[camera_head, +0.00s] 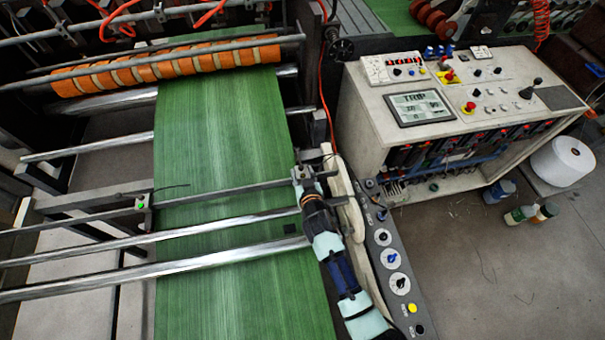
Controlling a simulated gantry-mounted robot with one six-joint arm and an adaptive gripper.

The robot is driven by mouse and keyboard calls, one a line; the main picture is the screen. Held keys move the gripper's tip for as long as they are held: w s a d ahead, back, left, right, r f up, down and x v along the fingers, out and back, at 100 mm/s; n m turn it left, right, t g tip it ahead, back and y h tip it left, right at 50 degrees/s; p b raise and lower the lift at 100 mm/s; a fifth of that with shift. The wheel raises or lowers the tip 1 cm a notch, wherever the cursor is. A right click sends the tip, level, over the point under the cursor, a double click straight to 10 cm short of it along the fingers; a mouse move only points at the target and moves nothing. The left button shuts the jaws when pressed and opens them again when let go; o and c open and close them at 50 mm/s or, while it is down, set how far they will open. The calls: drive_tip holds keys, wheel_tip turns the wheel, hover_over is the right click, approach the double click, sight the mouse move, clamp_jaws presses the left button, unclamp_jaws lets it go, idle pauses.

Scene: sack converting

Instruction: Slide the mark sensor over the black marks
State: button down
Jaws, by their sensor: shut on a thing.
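A green woven web (221,120) runs lengthwise under a thin cross bar (228,189). One black mark (290,229) shows near the web's right edge, on the near side of the bar. My gripper (303,178) is at the bar's right part, over the web's right edge. It is shut on a small grey block (299,171) on the bar, which appears to be the mark sensor; my gripper partly hides it. The block is farther up the web than the mark and slightly to its right. Another small block with a green light (142,202) sits on the bar at the web's left edge.
Shiny rollers (200,257) cross the web nearer than the bar. An orange-banded roller (165,64) lies at the back. A dial panel (385,256) stands close right of my arm. A control cabinet (355,105) with a screen (421,107) is farther right.

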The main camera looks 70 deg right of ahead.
drive_tip(key=shift+w+a+f+b, duration=0.15)
drive_tip(key=shift+w+b, duration=0.1)
drive_tip(key=shift+b, duration=0.2)
drive_tip(key=w+a+b, duration=0.3)
drive_tip(key=w+b, duration=0.1)
drive_tip(key=w, duration=0.1)
drive_tip(key=shift+w+a, duration=0.15)
drive_tip(key=shift+a, duration=0.2)
drive_tip(key=c, duration=0.6)
unclamp_jaws()
drive_tip(key=shift+o, duration=0.2)
drive_tip(key=shift+a+r, duration=0.1)
drive_tip(key=shift+r, duration=0.1)
